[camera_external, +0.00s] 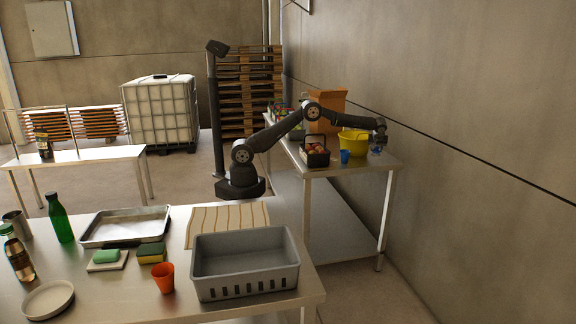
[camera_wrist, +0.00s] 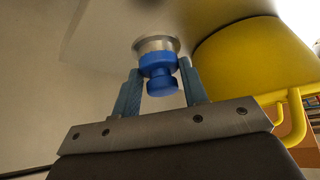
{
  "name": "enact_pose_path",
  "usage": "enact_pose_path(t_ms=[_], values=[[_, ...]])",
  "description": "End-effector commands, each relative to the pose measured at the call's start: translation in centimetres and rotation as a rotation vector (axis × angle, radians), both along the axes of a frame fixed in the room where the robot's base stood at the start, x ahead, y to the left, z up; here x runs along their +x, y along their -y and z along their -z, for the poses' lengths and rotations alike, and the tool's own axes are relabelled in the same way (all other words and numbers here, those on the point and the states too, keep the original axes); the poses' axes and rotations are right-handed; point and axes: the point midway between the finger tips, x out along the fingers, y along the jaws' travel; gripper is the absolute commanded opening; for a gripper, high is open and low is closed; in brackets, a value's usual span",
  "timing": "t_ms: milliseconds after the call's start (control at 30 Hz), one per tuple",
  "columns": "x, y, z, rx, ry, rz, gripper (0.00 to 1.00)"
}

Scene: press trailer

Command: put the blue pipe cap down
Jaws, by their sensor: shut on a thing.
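The blue pipe cap (camera_wrist: 159,70) is between the two fingers of my gripper (camera_wrist: 160,76) in the wrist view, with the fingers against its sides. A silver round part (camera_wrist: 156,43) shows at its far end; I cannot tell whether it belongs to the cap. In the external view my gripper (camera_external: 378,143) is over the right end of the back steel table (camera_external: 374,165). The cap is too small there to make out clearly. I cannot tell whether it touches the tabletop.
A yellow bucket (camera_external: 354,143) stands close beside my gripper and fills the right of the wrist view (camera_wrist: 250,60). A blue cup (camera_external: 344,157) and a dark basket of round items (camera_external: 316,158) are to the left. The wall (camera_external: 470,110) is close on the right.

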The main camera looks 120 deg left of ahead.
Motion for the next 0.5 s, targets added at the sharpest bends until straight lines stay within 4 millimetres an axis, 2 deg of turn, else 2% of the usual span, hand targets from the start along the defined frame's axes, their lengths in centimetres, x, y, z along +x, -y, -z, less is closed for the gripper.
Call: enact_pose_path(t_ms=[300, 500], values=[[0.0, 0.0, 3.8, -0.001, -0.002, 0.001, 0.14], [0.0, 0.0, 4.0, 0.000, 0.000, 0.001, 0.14]])
